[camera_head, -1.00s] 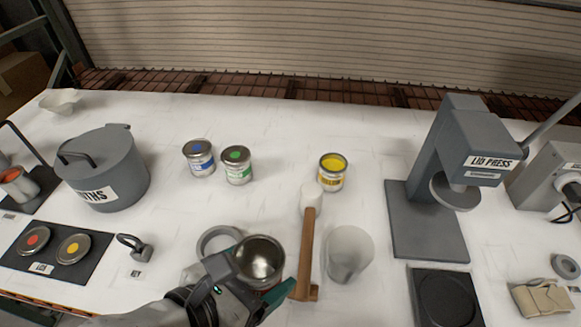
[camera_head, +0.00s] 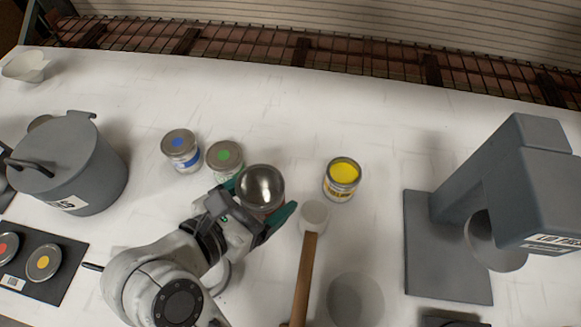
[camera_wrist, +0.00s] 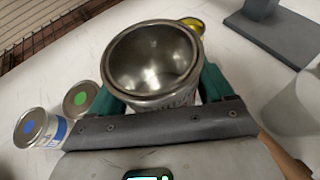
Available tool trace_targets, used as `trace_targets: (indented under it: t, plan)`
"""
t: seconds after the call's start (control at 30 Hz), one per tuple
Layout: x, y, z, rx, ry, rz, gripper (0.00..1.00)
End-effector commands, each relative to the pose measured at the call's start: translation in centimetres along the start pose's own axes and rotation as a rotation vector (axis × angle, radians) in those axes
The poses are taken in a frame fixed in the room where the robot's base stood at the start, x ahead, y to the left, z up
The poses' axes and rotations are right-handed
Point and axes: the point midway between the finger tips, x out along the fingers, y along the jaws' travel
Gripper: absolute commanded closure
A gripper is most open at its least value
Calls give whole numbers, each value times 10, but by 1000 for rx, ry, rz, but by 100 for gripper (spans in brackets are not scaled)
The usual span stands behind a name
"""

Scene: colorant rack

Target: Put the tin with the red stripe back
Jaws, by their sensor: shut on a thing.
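My gripper (camera_head: 254,212) is shut on an open tin (camera_head: 261,186) with a shiny, empty-looking metal inside. In the wrist view the tin (camera_wrist: 152,62) sits upright or slightly tilted between the green fingers (camera_wrist: 160,92). Its label is mostly hidden, so I cannot see its stripe now. The tin is held over the table just right of the green-dot tin (camera_head: 224,158). A blue-dot tin (camera_head: 181,150) stands left of that one. An open tin of yellow colorant (camera_head: 342,178) stands to the right, with a gap between it and my gripper.
A wooden-handled tool (camera_head: 303,275) and a translucent cup (camera_head: 356,300) are in front to the right. A grey press (camera_head: 530,190) stands far right and a grey lidded pot (camera_head: 75,165) far left. Two lids, red (camera_head: 5,249) and yellow (camera_head: 43,263), lie on a dark mat.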

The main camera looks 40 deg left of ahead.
Motion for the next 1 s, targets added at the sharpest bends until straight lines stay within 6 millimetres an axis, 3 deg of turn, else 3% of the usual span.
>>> trace_targets:
  t: [0.27,0.5,0.8,1.0]
  plan:
    - [66,20,1,-1,0,-5,59]
    - [112,31,-24,-3,1,-3,59]
    - [136,37,-38,0,0,-2,59]
    - [145,37,-61,-2,2,-1,59]
